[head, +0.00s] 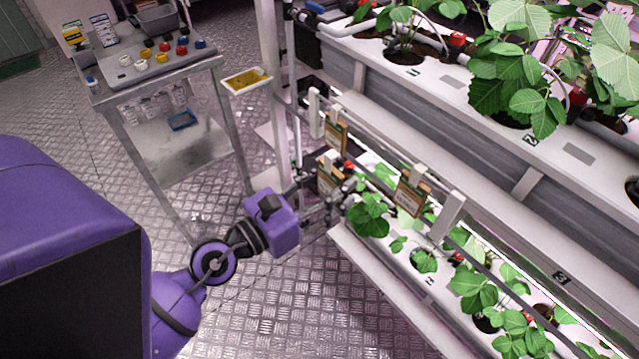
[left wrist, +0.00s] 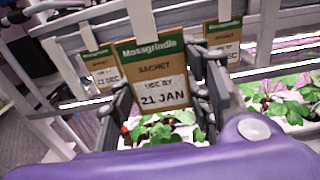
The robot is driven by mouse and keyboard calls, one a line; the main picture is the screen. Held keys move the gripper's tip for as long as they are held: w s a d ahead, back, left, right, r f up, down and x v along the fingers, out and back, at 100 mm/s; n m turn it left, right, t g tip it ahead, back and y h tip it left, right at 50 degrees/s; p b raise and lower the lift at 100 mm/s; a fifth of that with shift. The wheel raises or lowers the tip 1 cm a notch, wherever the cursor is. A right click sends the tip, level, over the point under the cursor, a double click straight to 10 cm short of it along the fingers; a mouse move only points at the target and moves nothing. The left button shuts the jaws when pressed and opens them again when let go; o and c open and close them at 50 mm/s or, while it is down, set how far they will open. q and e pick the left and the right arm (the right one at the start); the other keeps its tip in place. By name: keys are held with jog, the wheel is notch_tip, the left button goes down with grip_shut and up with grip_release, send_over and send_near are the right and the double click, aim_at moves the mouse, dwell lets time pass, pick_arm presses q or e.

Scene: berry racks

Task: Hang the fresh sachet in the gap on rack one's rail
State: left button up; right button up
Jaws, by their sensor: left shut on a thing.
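My left gripper (head: 322,190) is shut on a sachet (head: 330,177) with a green top, tan body and white label. In the left wrist view the held sachet (left wrist: 152,72) reads "Mossgrindle", "use by 21 Jan", and stands between the two dark fingers of the gripper (left wrist: 165,95). Two similar sachets hang on the rail (head: 372,157), one further back (head: 336,133) and one nearer (head: 411,195). They flank the held one in the left wrist view, at left (left wrist: 101,66) and right (left wrist: 223,40). A gap lies between them. I cannot tell whether the held sachet touches the rail. My right gripper is out of view.
Strawberry plants (head: 368,217) grow in a white trough below the rail. A higher trough (head: 465,85) stands behind. A grey cart (head: 150,75) with coloured pots stands at the left, and a yellow tray (head: 247,80) is fixed by the rack post. The patterned metal floor (head: 290,300) in front is clear.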

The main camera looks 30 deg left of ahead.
pick_arm(q)
jog(key=p+x, duration=0.2)
jog(key=x, duration=0.8)
jog(key=shift+w+f, duration=0.15)
jog(key=shift+f, duration=0.35)
jog(key=shift+d, duration=0.1)
jog(key=o, duration=0.9)
jog(key=shift+o, duration=0.3)
jog(key=v, duration=1.2)
jog(key=shift+r, duration=0.15)
